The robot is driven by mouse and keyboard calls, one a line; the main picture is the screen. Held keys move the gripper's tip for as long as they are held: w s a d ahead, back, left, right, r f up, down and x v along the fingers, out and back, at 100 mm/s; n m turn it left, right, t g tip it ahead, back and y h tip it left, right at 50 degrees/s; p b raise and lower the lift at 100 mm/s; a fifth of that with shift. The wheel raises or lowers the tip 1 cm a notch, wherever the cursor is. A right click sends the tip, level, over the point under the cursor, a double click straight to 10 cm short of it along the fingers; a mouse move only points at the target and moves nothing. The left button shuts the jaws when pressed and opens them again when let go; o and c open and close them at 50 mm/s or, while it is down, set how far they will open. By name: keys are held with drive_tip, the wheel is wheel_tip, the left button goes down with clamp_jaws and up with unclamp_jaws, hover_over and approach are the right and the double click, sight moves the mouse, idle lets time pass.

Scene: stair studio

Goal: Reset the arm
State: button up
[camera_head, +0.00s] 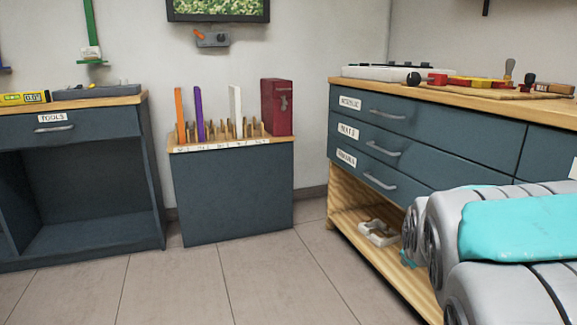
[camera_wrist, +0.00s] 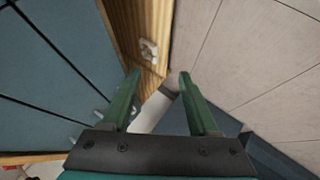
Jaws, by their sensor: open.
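My gripper (camera_wrist: 158,88) shows in the wrist view with two green fingers spread apart. It is open, and nothing is between the fingers. Past the fingertips are the tiled floor and the wooden edge of the drawer bench. In the head view my grey and teal arm fills the lower right, close in front of the drawer bench (camera_head: 421,140). The gripper itself does not show in the head view.
The bench has an open lower shelf with a white object (camera_head: 378,232). A blue-grey cabinet (camera_head: 234,190) holds upright boards and a red box (camera_head: 277,107). A tools desk (camera_head: 75,140) stands at left. The tiled floor (camera_head: 200,290) in front is clear.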

drive_tip(key=s+a+f+m+g+y, duration=0.1)
drive_tip(key=s+a+f+m+g, duration=0.2)
drive_tip(key=s, duration=0.9)
drive_tip(key=s+a+f+m+g+y, duration=0.1)
drive_tip(key=s+a+f+g, duration=0.4)
drive_tip(key=s, duration=0.6)
drive_tip(key=s+a+f+m+g+y, duration=0.1)
drive_tip(key=s+a+f+g+y, duration=0.3)
drive_tip(key=s, duration=0.8)
wheel_tip(320, 180, up, 17)
drive_tip(key=a+t+h+p, duration=0.1)
drive_tip(key=h+p, duration=0.1)
drive_tip(key=p, duration=1.3)
drive_tip(key=shift+a, duration=0.2)
